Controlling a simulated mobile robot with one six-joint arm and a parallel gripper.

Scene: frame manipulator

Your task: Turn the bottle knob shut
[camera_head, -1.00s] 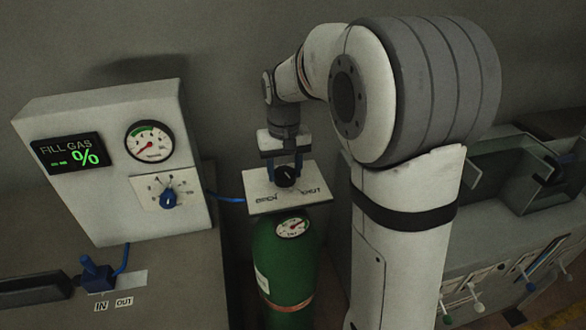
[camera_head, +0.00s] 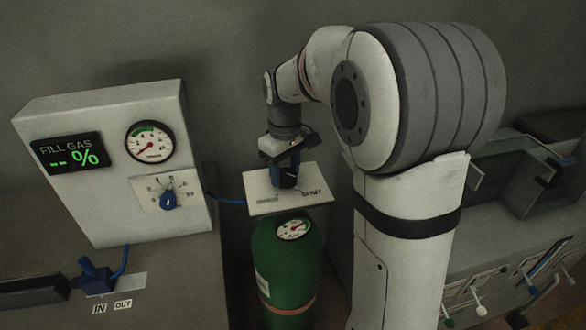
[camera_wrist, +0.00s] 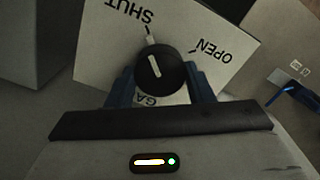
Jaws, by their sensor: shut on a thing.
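The black round bottle knob (camera_wrist: 170,72) sits on a pale plate (camera_wrist: 205,20) marked SHUT at upper left and OPEN at right in the wrist view. The knob's white line points up and slightly left, towards the small tick beside SHUT. My gripper (camera_wrist: 160,85) is shut on the knob, with a blue finger on each side. In the head view my gripper (camera_head: 287,178) points down onto the plate (camera_head: 258,190), and the fingers largely hide the knob. The green bottle (camera_head: 278,260) stands below the plate.
A blue IN/OUT lever (camera_head: 97,275) is lower left. A bench with levers and a rack (camera_head: 500,185) stands right, behind my arm.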

